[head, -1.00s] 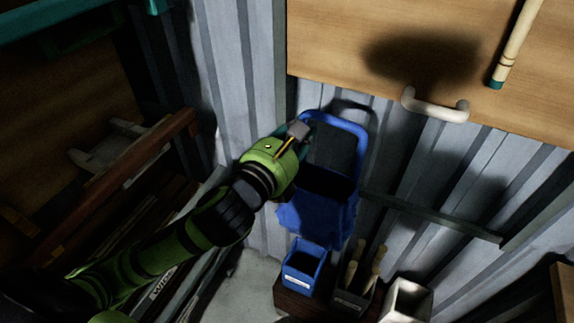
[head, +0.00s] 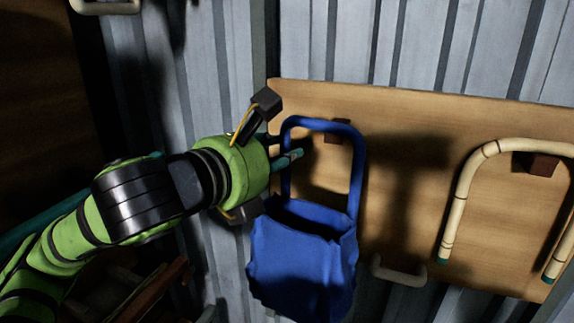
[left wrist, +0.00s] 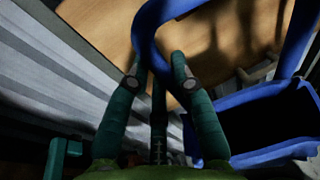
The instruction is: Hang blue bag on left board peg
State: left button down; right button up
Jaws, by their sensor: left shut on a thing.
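The blue bag (head: 300,262) hangs upright and open-topped from its tall looped handle, in front of the wooden board (head: 400,180) near its left edge. My left gripper (head: 290,158) is shut on the left side of the handle. In the left wrist view the blue handle (left wrist: 145,30) passes between its fingertips (left wrist: 158,75). The left board peg (head: 341,138), a small brown block, shows just below the top of the handle loop, partly covered by it. I cannot tell whether the handle is in front of the peg or over it. My right gripper is not in view.
A bent rattan piece (head: 463,190) hangs from a second brown peg (head: 540,164) at the right. A pale handle (head: 398,272) sits at the board's lower edge. Grey corrugated wall (head: 440,40) shows above. The board between bag and rattan is bare, with dark shadows.

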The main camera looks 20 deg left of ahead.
pick_arm(q)
jog(key=shift+w+p, duration=1.15)
jog(key=shift+w, duration=0.15)
jog(key=shift+w+f, duration=0.15)
jog(key=shift+w, duration=0.15)
jog(key=shift+a+x, duration=0.2)
jog(key=shift+x, duration=0.85)
jog(key=shift+a+x, duration=0.2)
jog(key=shift+x, duration=0.85)
jog(key=shift+a+x, duration=0.2)
jog(key=shift+x, duration=0.85)
jog(key=shift+w+f, duration=0.55)
jog(key=shift+w, duration=0.3)
jog(key=c, duration=1)
grip_release()
jog(key=shift+s, duration=0.1)
